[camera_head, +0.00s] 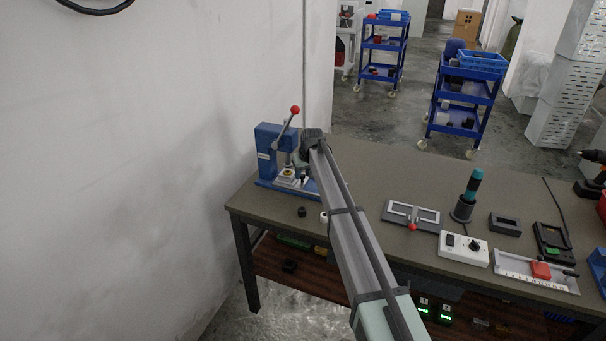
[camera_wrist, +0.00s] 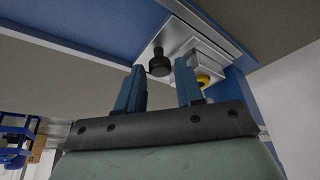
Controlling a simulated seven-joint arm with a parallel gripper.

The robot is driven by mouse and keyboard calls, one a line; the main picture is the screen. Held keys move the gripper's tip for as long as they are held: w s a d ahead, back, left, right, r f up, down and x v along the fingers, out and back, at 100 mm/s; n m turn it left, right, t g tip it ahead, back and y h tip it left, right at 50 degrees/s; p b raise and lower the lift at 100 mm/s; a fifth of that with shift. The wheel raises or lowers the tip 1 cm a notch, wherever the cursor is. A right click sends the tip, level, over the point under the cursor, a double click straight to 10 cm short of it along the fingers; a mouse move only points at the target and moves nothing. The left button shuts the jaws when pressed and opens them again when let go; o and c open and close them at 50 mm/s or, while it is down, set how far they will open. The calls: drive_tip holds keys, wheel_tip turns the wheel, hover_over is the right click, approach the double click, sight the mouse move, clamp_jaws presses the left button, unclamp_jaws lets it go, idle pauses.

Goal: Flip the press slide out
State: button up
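The blue press (camera_head: 267,150) stands at the table's left back corner, with a lever ending in a red knob (camera_head: 295,110). Its silver slide (camera_head: 288,180) sits low on the blue base and also shows in the wrist view (camera_wrist: 172,37). On the slide are a black knob (camera_wrist: 159,64) and a part with a yellow ring (camera_wrist: 203,80). My gripper (camera_wrist: 158,82) is open, its two blue fingers apart. The black knob appears in the gap just past the fingertips, with no visible contact. In the head view my arm hides part of the press's right side.
Small black (camera_head: 301,212) and white parts lie on the table in front of the press. A grey fixture with a red knob (camera_head: 412,227), a screwdriver in a stand (camera_head: 467,197) and a white switch box (camera_head: 463,249) stand right of my arm. The wall is close at left.

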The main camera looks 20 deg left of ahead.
drive_tip(key=shift+a+f, duration=0.1)
drive_tip(key=shift+f, duration=0.15)
drive_tip(key=shift+c, duration=0.2)
clamp_jaws()
